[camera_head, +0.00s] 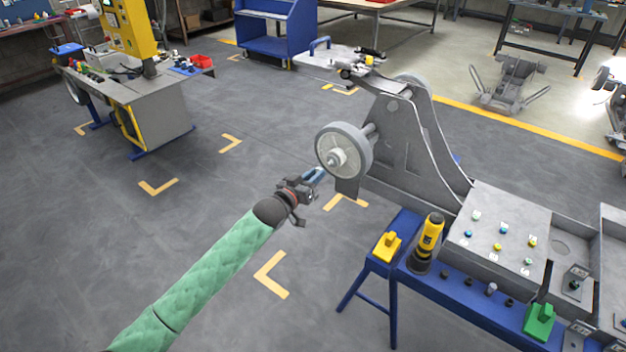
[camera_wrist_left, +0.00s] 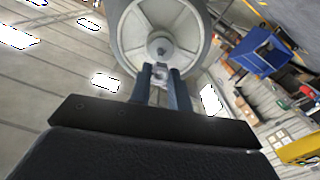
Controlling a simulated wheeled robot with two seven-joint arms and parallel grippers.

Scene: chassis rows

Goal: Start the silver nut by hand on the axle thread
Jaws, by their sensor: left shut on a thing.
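A grey wheel (camera_head: 328,138) sits on the side of a grey chassis (camera_head: 395,135), with the axle end (camera_head: 336,158) at its hub. My left gripper (camera_head: 318,174) is just to the lower left of the hub, its blue fingers pointing at it. In the left wrist view the fingers (camera_wrist_left: 160,78) are shut on a small silver nut (camera_wrist_left: 160,70). The nut shows just below the axle end (camera_wrist_left: 161,46) at the centre of the wheel (camera_wrist_left: 135,30). I cannot tell whether nut and thread touch. In the head view the nut is too small to make out. My right gripper is not in view.
A blue bench (camera_head: 395,265) at the lower right carries a yellow-black tool (camera_head: 428,243), a yellow block (camera_head: 386,247) and a green block (camera_head: 540,321). A grey panel (camera_head: 515,215) with coloured knobs adjoins the chassis. The floor left of the wheel is free.

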